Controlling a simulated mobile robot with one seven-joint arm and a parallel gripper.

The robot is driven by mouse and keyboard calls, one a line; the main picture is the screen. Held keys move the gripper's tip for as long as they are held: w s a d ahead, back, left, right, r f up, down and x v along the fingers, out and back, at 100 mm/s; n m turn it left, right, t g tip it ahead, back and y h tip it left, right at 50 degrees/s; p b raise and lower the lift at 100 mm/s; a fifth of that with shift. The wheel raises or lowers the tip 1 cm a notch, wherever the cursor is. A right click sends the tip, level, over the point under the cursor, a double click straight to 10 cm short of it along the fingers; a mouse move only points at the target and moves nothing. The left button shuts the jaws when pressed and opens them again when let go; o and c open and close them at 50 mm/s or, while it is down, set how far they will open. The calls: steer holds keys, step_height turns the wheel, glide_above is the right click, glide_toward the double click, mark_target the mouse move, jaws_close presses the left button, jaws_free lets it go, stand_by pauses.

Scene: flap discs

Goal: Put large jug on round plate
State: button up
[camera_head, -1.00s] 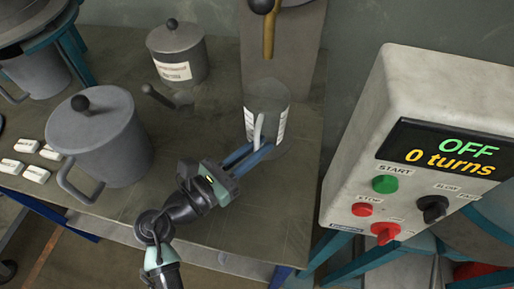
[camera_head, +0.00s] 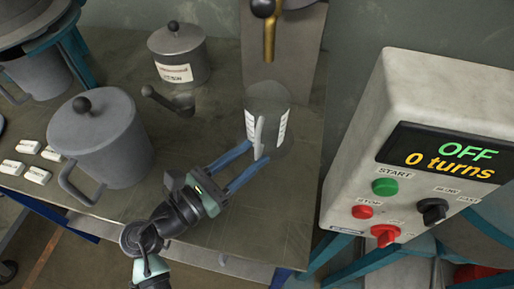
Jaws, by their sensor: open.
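A grey jug (camera_head: 274,112) with white markings and a pale upright handle (camera_head: 259,137) stands upright below a brass tap. I take it for the large jug. My gripper (camera_head: 258,151) is open in front of it, its two blue fingers spread on either side of the handle's lower end. I cannot tell whether the fingers touch it. I cannot clearly make out a round plate; what lies under the jug's base is hard to see.
A large lidded grey pot (camera_head: 100,140) stands left, beside several small white blocks (camera_head: 36,174). A labelled lidded canister (camera_head: 179,55) and a small dark scoop (camera_head: 180,103) are behind. The brass tap (camera_head: 268,35) hangs above; a control box (camera_head: 400,150) stands right.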

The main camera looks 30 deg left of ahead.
steer(key=v, duration=0.9)
steer(key=shift+s, duration=0.25)
